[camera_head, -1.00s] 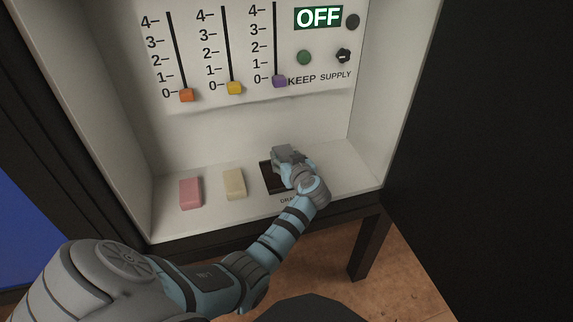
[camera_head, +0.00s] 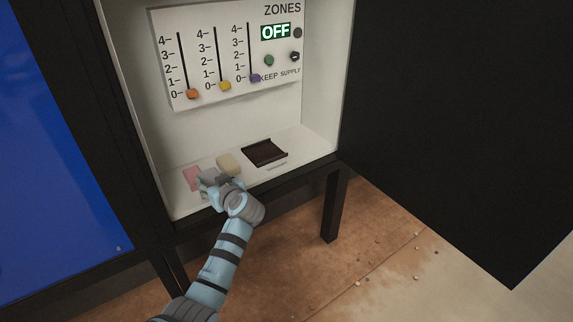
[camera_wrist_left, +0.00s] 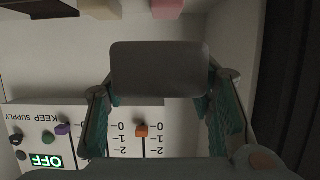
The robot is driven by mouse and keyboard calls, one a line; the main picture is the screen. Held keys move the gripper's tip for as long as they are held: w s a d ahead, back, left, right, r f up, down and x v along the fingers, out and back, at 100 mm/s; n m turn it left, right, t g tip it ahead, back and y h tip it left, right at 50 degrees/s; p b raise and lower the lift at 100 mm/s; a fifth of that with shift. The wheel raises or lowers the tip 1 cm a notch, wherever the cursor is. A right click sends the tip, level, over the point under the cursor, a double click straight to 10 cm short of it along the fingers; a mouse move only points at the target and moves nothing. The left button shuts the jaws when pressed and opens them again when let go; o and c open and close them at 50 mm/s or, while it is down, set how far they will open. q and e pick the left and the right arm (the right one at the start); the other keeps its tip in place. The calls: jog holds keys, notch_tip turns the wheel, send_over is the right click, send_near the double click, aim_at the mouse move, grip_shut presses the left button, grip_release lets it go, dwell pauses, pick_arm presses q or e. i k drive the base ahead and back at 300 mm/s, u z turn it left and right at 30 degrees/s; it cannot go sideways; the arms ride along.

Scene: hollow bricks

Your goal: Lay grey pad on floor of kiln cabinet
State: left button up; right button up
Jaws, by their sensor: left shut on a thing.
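My left gripper (camera_head: 217,183) is shut on a grey pad (camera_wrist_left: 160,70) inside the kiln cabinet (camera_head: 305,140). The wrist view shows the pad as a rounded flat block between the two green-sided fingers (camera_wrist_left: 163,88). In the head view the pad (camera_head: 211,176) is partly hidden by the gripper. It is in front of a pink pad (camera_head: 191,179) and a cream pad (camera_head: 229,164) lying on the cabinet floor. I cannot tell whether the grey pad touches the floor. My right gripper is not in view.
A dark recessed tray (camera_head: 265,153) sits in the cabinet floor to the right. The back panel has orange (camera_head: 192,94), yellow (camera_head: 225,86) and purple (camera_head: 255,78) sliders at 0 and a display (camera_head: 276,31) reading OFF. A dark panel (camera_head: 440,120) stands at right.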

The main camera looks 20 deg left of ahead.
aim_at(296, 143)
jog(key=k, duration=0.55)
jog(key=z, duration=0.7)
jog(key=i, duration=1.05)
jog(key=u, duration=0.6)
jog(key=i, duration=1.1)
jog(key=u, duration=0.1)
